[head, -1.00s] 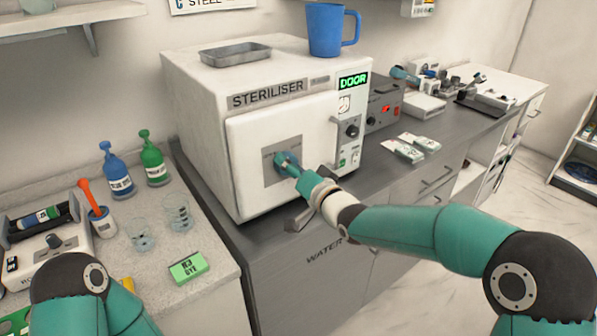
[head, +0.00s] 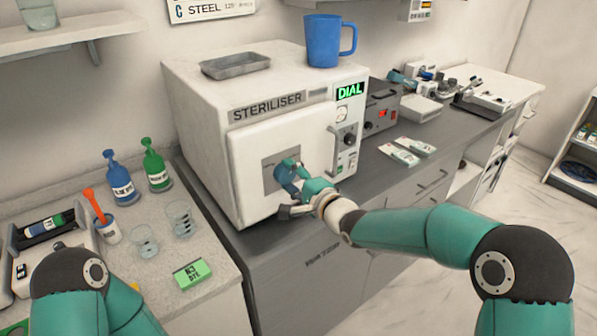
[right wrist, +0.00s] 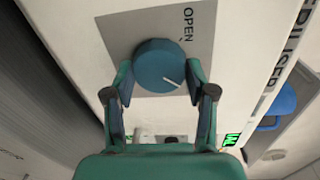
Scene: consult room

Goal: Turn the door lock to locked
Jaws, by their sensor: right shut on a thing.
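The steriliser (head: 200,90) stands on the counter with its white door (head: 245,150) closed. The door lock is a round blue knob (right wrist: 155,62) on a grey plate (head: 268,180) on that door. In the right wrist view, its white pointer line slants to the lower right, away from the word OPEN printed at the plate's upper right. My right gripper (right wrist: 160,72) has one finger on each side of the knob and is shut on it. In the head view the right gripper (head: 290,176) largely hides the knob. My left gripper is out of view; only its arm shows.
A lit green DIAL sign (head: 350,91) and a dark dial (head: 349,139) are on the steriliser's right panel. A blue mug (head: 322,42) and a metal tray (head: 235,66) stand on top. Bottles (head: 157,170) and glasses (head: 181,218) stand on the left counter.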

